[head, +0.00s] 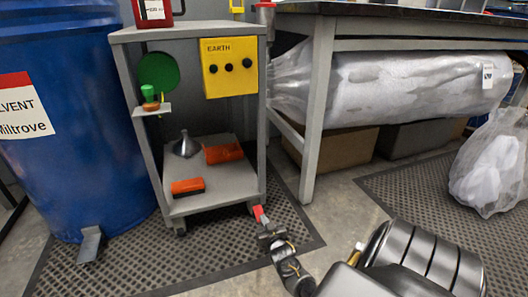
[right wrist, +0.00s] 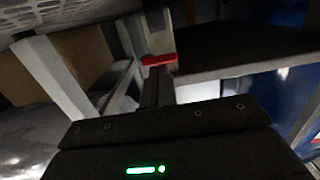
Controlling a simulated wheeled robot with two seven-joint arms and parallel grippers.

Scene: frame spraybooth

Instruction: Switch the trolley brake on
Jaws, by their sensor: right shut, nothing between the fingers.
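The grey trolley (head: 215,192) stands on the dark mat left of the workbench. A small red brake lever (head: 259,213) sits low at its front right leg, by the caster. My right gripper (head: 266,230) is shut and empty, with its tips right at the red lever. In the right wrist view the red lever (right wrist: 158,60) lies just beyond my dark fingers (right wrist: 157,88). I cannot tell whether they touch it. My left gripper is not in view.
A blue drum (head: 75,130) stands left of the trolley. A workbench leg (head: 316,110) rises close on the right. The trolley holds a yellow EARTH box (head: 229,66), orange items (head: 187,187) and a metal funnel (head: 186,145). A wrapped bag (head: 494,165) lies far right.

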